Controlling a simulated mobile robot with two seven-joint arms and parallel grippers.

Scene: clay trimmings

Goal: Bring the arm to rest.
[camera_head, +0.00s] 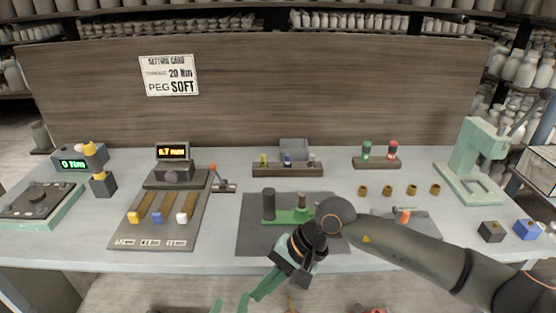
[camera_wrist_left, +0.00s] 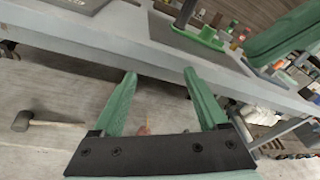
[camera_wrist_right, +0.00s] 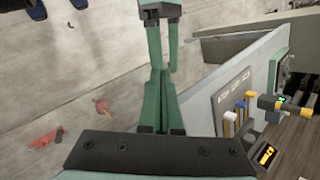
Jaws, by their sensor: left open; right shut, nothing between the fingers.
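My right arm (camera_head: 410,249) reaches in from the right across the front of the workbench. Its gripper (camera_head: 256,295) hangs in front of the bench's front edge, pointing down and left. Its two green fingers are together and empty in the right wrist view (camera_wrist_right: 158,75). The two grippers are close to each other but appear apart. The left arm itself is out of the head view.
A mallet (camera_wrist_left: 38,122) lies on the floor.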

